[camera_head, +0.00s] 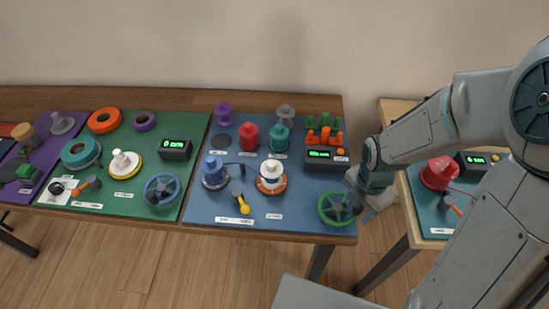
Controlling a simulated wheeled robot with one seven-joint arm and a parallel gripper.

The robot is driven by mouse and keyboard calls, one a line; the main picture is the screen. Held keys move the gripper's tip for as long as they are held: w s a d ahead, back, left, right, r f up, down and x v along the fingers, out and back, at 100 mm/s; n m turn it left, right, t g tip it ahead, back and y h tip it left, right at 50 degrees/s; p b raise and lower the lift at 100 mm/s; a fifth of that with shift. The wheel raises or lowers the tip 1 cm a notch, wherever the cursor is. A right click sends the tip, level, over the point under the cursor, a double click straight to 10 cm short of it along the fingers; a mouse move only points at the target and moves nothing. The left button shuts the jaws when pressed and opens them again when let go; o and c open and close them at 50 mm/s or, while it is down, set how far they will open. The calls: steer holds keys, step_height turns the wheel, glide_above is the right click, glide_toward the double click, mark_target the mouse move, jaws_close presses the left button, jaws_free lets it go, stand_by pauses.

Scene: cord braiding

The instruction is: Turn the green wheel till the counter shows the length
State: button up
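The green wheel (326,214) is a spoked ring at the front right corner of the blue mat (290,224). My gripper (356,205) is at the wheel's right side and covers part of its rim. Its fingers are small and overlapped there, so I cannot tell whether they are open or shut, or whether they touch the wheel. The counter (321,155) is a dark box with green lit digits, behind the wheel on the same mat. Its digits are too small to read surely.
On the blue mat stand a blue spool (214,173), a red spool (249,137), a teal spool (280,139) and a white-and-orange spool (271,178). A green mat (190,128) with a blue wheel (162,190) lies left. A separate table with a red spool (437,173) is right.

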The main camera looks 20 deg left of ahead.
step_height(320, 180, up, 14)
steer(key=p, duration=0.1)
steer(key=shift+p, duration=0.35)
steer(key=shift+f, duration=0.1)
steer(key=s+d+r+m+t, duration=0.1)
steer(key=s+d+m, duration=0.3)
steer(key=m, duration=1)
steer(key=s+d+r+m+t, duration=0.2)
steer(key=s+d+r+m, duration=0.2)
steer(key=m, duration=1)
steer(key=shift+d+r, duration=0.2)
steer(key=shift+d, duration=0.6)
